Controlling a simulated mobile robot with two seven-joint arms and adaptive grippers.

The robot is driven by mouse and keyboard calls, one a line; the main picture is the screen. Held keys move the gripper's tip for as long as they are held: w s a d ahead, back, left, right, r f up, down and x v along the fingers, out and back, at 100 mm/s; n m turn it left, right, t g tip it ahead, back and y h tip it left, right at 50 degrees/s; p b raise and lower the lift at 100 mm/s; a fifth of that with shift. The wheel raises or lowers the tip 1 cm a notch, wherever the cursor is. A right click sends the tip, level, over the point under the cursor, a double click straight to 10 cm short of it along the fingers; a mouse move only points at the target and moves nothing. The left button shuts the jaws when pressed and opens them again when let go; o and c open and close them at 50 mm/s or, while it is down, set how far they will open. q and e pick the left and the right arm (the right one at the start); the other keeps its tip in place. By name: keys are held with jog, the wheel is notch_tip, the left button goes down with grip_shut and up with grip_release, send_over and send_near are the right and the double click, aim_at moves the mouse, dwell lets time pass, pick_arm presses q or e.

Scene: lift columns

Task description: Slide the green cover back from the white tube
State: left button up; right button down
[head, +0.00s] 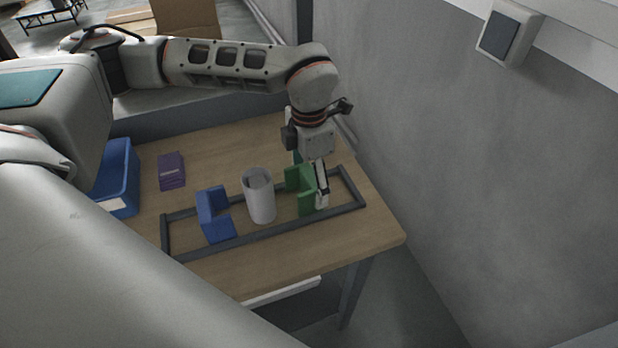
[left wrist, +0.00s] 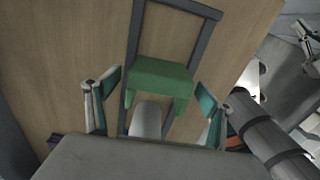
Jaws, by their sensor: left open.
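The white tube (head: 259,198) stands upright inside a dark rail frame (head: 270,232) on the wooden table. The green cover (head: 306,196) stands to its right in the head view, with a small gap seeming to lie between them. In the left wrist view the green cover (left wrist: 162,75) has its open side toward the tube (left wrist: 147,119). My left gripper (head: 310,180) is open around the cover. Its two fingers (left wrist: 157,88) are on either side of the cover, apart from it in the left wrist view.
A blue cover (head: 214,220) stands left of the tube in the same frame. A purple box (head: 171,170) and a blue bin (head: 121,180) are farther left on the table (head: 230,150). A grey wall (head: 440,160) rises beyond the table's right edge.

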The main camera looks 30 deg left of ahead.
pick_arm(q)
notch_tip(320, 180, up, 12)
dwell(0.5)
jog(key=shift+s, duration=0.1)
dwell(0.6)
